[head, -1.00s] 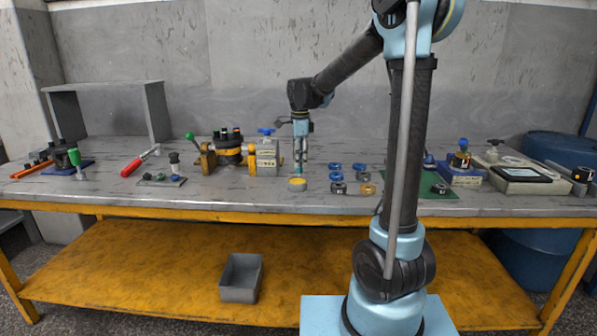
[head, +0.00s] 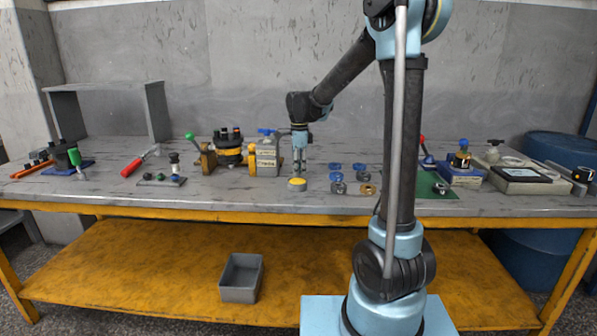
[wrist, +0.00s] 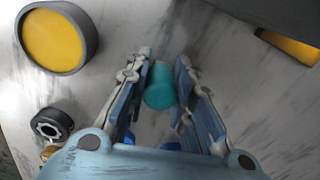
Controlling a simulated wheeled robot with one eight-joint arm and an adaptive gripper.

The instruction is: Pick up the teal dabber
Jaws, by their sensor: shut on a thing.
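The teal dabber (wrist: 160,85) shows in the wrist view as a round-ended teal cylinder between my two fingers. My gripper (wrist: 162,82) is shut on it, with a finger along each side. In the head view my gripper (head: 299,172) points straight down over the bench, just behind a yellow-topped round dish. The dabber is hard to make out there, hidden by the fingers. I cannot tell whether its lower end touches the bench.
The yellow-topped dish (head: 297,184) stands close in front of my gripper. Several blue and dark rings (head: 338,177) lie to the right. A grey block with a blue handle (head: 267,158) stands close on the left. A grey bin (head: 241,278) is on the lower shelf.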

